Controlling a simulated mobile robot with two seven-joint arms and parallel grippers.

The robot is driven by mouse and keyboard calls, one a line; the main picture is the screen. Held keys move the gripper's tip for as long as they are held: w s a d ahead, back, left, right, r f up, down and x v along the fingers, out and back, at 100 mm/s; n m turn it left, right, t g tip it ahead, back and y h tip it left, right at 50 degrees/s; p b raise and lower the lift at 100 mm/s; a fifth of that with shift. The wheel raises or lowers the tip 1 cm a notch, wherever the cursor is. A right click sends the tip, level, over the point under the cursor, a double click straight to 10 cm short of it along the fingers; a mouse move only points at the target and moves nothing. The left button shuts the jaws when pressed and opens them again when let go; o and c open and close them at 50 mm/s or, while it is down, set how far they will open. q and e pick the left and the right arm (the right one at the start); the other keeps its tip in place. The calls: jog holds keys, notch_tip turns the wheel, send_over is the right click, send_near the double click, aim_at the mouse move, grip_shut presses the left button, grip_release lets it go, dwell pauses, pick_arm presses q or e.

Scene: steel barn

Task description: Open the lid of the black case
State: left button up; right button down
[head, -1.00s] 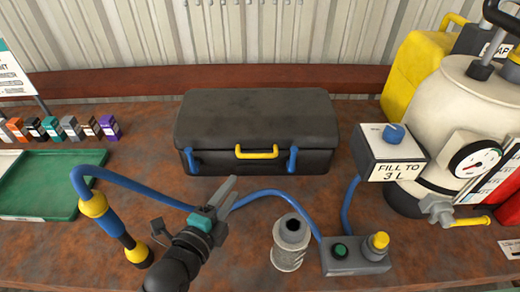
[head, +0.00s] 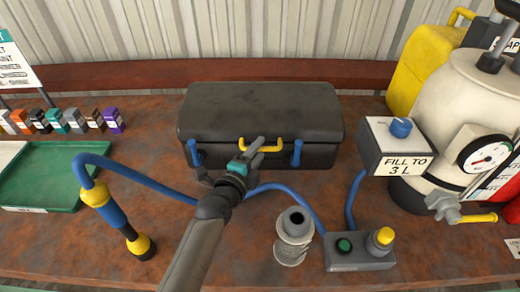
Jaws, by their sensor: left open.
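The black case (head: 262,108) stands shut at the back middle of the rusty bench. Its front has a yellow handle (head: 271,144) and two blue latches, the left latch (head: 194,154) and the right latch (head: 296,152). Both latches lie against the front. My left gripper (head: 250,152) is open and empty. Its fingers point up toward the case front, just below and left of the yellow handle, overlapping it in the picture. I cannot tell whether they touch. My right gripper is not in view.
A blue hose with a nozzle (head: 118,218) runs across the bench front. A metal cylinder (head: 294,236) and a button box (head: 358,250) stand right of my arm. A green tray (head: 55,172) lies left, a cream tank (head: 445,105) right.

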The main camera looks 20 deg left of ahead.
pick_arm(q)
jog(key=shift+x, duration=0.75)
grip_shut()
dwell(1.0)
